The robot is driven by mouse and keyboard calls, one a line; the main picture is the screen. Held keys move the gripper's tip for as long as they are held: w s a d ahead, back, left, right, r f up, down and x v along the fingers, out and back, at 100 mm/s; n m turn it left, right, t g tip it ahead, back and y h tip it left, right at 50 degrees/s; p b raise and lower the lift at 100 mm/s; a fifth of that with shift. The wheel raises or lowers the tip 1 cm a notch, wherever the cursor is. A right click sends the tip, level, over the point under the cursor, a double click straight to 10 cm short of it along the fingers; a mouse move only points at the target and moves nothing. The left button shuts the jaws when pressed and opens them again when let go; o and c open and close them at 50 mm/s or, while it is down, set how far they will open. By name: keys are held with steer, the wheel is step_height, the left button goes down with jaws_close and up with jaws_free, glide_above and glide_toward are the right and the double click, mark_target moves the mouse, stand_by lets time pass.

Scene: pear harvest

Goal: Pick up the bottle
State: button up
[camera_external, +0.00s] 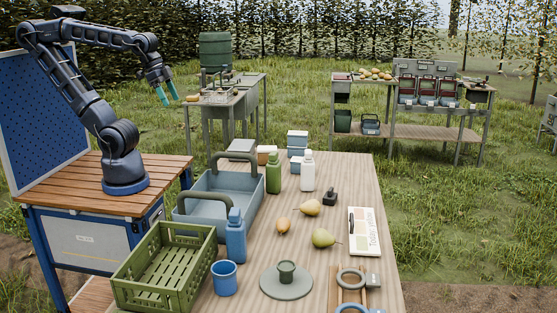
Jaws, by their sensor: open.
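Three bottles stand upright on the wooden table, and I cannot tell which one the task means. A blue bottle (236,236) stands near the front right end of the grey-blue tote. A green bottle (273,173) stands at the tote's far right side. A white bottle (307,172) stands to the right of the green one. My gripper (169,92) is open and empty, raised in the air at the upper left. It points downward with teal fingertips, well apart from all the bottles.
A grey-blue tote (223,182) with raised handles and a green crate (166,268) fill the table's left side. A blue cup (224,278), yellow pears (324,238), a grey disc (286,283) and a colour card (364,232) lie nearby. Bare wood shows at centre.

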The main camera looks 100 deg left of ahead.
steer(key=w+a+f+n+t+y, duration=0.1)
steer(key=w+a+f+y, duration=0.15)
steer(key=w+a, duration=0.7)
steer(key=m+t+h, duration=0.3)
steer(key=h, duration=0.1)
glide_above(273, 155)
steer(key=s+a, duration=0.4)
steer(key=s, duration=0.4)
step_height(273, 155, down, 18)
steer(key=shift+w+r+x, duration=0.15)
steer(key=shift+x, duration=2.5)
steer(key=shift+w+r+x, duration=0.15)
steer(key=shift+x, duration=2.55)
steer(key=shift+d, duration=0.1)
jaws_close()
